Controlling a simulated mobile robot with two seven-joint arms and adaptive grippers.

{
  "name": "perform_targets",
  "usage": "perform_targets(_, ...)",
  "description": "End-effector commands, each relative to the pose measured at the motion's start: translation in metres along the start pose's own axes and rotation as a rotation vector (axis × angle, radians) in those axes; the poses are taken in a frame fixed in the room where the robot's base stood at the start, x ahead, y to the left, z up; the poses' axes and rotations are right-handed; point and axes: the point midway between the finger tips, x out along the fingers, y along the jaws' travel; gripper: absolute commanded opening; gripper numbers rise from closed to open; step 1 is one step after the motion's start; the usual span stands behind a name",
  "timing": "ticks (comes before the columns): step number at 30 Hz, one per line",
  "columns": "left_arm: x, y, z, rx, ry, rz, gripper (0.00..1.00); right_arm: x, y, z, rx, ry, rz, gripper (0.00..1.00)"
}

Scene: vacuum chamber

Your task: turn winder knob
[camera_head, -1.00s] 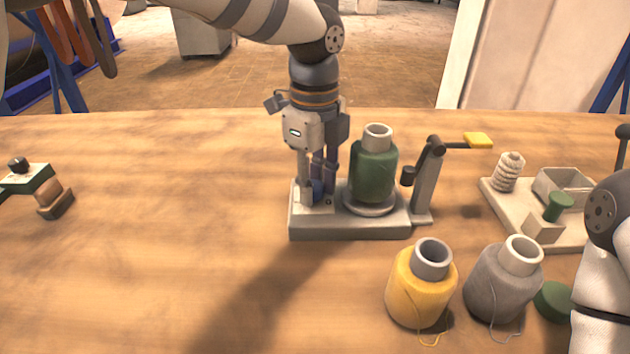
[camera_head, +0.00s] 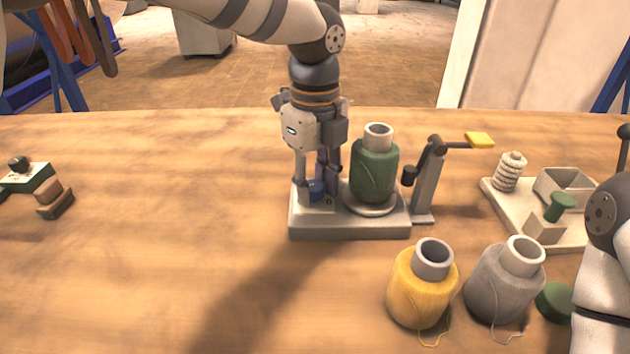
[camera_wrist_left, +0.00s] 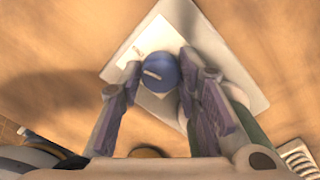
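The winder (camera_head: 350,226) is a grey base on the wooden table. Its round blue knob (camera_head: 317,188) is at the left end and also shows in the left wrist view (camera_wrist_left: 162,72), with a pale pointer mark on top. My left gripper (camera_head: 315,192) points down over the knob. In the left wrist view its fingers (camera_wrist_left: 160,68) lie on opposite sides of the knob, apparently against it. A green spool (camera_head: 374,170) stands upright on the winder, beside a crank arm with a yellow handle (camera_head: 480,139). My right gripper is out of view.
A yellow spool (camera_head: 421,285) and a grey spool (camera_head: 503,282) stand in front of the winder at the right. A pale tray (camera_head: 497,197) with small parts is farther right. A small device (camera_head: 40,185) lies far left. The table's left front is clear.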

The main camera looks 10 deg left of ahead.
Motion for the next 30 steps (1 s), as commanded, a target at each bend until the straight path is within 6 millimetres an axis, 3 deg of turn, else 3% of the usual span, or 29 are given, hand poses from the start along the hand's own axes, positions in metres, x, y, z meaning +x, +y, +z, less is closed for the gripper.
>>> perform_targets(11, -0.004, -0.001, 0.0, -0.001, -0.001, -0.002, 0.47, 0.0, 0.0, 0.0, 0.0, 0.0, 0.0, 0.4)
perform_targets(14, -0.021, -0.002, 0.001, -0.001, -0.004, -0.006, 0.47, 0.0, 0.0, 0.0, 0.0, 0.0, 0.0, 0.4)
perform_targets(22, -0.093, -0.001, 0.0, -0.001, -0.002, -0.005, 0.47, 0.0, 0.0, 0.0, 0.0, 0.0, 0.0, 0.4)
perform_targets(27, -0.116, -0.001, 0.0, 0.0, -0.001, -0.001, 0.47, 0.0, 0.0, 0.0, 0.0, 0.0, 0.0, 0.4)
perform_targets(30, -0.12, 0.0, 0.0, 0.0, 0.0, 0.001, 0.47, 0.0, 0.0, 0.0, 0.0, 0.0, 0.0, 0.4)
